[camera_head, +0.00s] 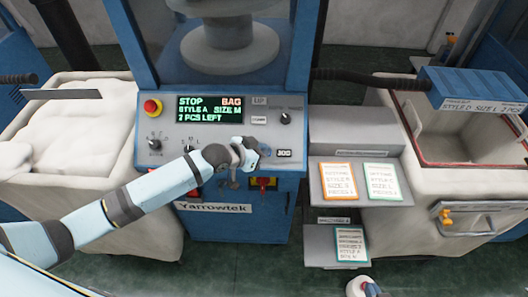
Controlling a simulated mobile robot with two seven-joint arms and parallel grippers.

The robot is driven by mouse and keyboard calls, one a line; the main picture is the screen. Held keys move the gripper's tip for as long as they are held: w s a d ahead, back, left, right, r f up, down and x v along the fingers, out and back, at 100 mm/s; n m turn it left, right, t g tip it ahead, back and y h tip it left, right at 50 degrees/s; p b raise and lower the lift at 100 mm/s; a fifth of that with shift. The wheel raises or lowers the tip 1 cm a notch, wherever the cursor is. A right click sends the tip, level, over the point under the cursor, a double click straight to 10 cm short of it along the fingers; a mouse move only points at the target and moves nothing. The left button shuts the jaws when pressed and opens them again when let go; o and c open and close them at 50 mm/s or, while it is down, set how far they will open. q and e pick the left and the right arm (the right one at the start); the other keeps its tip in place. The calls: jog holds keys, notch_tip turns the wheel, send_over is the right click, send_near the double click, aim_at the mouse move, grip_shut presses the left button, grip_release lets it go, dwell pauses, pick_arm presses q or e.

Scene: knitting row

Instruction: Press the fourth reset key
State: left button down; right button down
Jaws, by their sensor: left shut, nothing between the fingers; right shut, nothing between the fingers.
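No row of reset keys can be made out; my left forearm and hand cover the panel's lower middle. My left gripper (243,156) is shut and empty at the lower part of the panel, left of the "JOG" label (283,153). I cannot tell whether it touches the panel. My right gripper (357,286) is at the bottom edge, partly cut off, shut and empty, well apart from the panel.
A red stop button (152,107) and knobs (154,143) sit on the panel. A red-and-yellow switch (263,184) is below. A grey shelf (325,168) bears instruction cards (340,182). Cloth-lined bins stand left (50,215) and right (425,185).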

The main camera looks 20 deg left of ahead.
pick_arm(q)
jog(key=shift+w+f, duration=0.25)
jog(key=shift+f, duration=0.1)
jog(key=shift+w+a+f+b, duration=0.2)
jog(key=shift+f+b, duration=0.1)
jog(key=shift+b, duration=0.1)
dwell(0.9)
jog(key=shift+d+r, duration=0.1)
jog(key=shift+s+r+p, duration=0.25)
jog(key=shift+r+p, duration=0.1)
jog(key=shift+p, duration=0.35)
jog(key=shift+s+d+r+p, duration=0.1)
jog(key=shift+s+r+p, duration=0.05)
jog(key=shift+s+p, duration=0.15)
jog(key=shift+w, duration=0.1)
jog(key=s+r+p, duration=0.1)
jog(key=r+p, duration=0.1)
jog(key=s+d+r+p, duration=0.1)
jog(key=s+r+p, duration=0.1)
jog(key=p, duration=0.1)
